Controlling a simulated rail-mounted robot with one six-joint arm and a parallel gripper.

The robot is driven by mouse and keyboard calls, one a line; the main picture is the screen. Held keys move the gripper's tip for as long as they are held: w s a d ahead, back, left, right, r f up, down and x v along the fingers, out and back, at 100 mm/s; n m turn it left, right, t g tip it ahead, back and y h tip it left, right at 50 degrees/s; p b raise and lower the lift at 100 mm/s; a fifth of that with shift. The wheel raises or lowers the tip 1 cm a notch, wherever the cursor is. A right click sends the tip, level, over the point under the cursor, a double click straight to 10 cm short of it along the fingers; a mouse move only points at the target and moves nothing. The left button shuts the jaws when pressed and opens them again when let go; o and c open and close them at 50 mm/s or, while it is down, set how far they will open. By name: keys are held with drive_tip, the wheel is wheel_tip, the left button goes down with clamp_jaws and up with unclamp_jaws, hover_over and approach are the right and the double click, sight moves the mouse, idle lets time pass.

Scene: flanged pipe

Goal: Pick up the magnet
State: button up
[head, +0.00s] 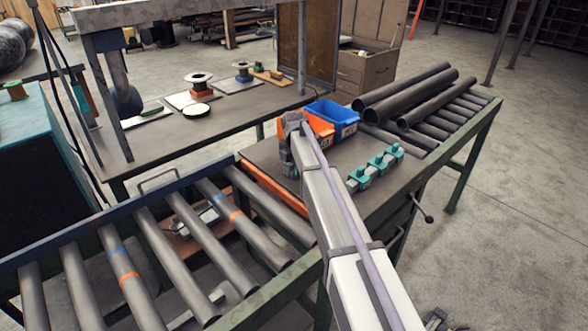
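I cannot tell for sure which thing is the magnet. A row of small teal-and-grey blocks (377,164) sits on the dark work table (262,158), to the right of my arm; the magnet may be among them. My gripper (290,169) is at the far end of my arm, over the table's left part, in front of the bins and left of the teal blocks. It points down and is small in view. My arm hides part of the table, and I cannot make out the fingers or anything between them.
An orange bin (319,132) and a blue bin (334,117) stand behind my wrist. Dark pipes (405,92) lie on rollers at the back right. A roller conveyor (150,250) runs along the front left.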

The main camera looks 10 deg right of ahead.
drive_tip(key=c, duration=0.6)
drive_tip(key=shift+r, duration=0.1)
wheel_tip(320, 180, up, 10)
drive_tip(key=p, duration=1)
drive_tip(key=shift+r, duration=0.1)
drive_tip(key=shift+f, duration=0.2)
